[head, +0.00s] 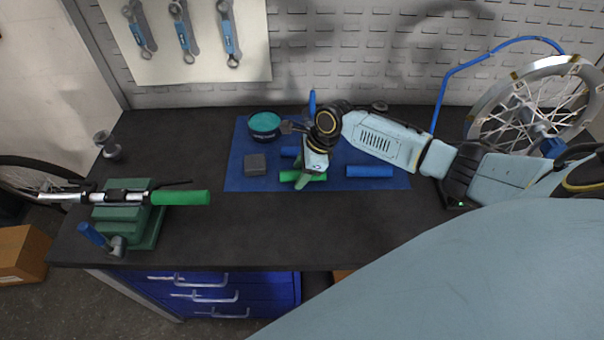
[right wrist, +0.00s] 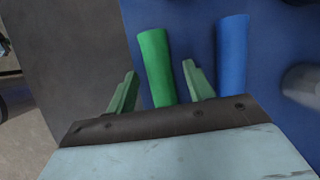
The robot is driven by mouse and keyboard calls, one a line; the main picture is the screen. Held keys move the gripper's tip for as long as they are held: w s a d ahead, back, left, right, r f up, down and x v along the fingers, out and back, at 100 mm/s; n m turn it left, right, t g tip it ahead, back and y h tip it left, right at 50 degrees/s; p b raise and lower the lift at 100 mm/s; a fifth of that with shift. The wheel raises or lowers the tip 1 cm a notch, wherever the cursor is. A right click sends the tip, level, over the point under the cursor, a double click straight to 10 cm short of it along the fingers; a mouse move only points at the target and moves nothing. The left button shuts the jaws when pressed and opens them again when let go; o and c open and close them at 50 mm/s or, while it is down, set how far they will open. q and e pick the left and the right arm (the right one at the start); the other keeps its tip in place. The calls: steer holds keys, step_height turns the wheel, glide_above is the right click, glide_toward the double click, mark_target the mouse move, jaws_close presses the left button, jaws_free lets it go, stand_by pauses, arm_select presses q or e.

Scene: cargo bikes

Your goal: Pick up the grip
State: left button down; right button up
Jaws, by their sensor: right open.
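A green grip (head: 288,176) lies on the blue mat (head: 234,170) on the workbench. My right gripper (head: 303,181) is over it, pointing down. In the right wrist view the green grip (right wrist: 156,68) shows between the two spread green fingers of the gripper (right wrist: 160,85), with gaps on both sides. The gripper is open and holds nothing. A blue grip (head: 369,171) lies to the right on the mat, and it also shows in the right wrist view (right wrist: 232,55). My left gripper is not in view.
A handlebar with a green grip (head: 181,198) on its end is held in a green vise (head: 146,225) at the left. A dark grey block (head: 255,165) and a teal round tin (head: 264,122) sit on the mat. A wheel (head: 540,105) stands at the right. The front middle bench is clear.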

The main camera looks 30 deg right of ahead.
steer(key=shift+f, duration=0.2)
stand_by(0.5)
jaws_close()
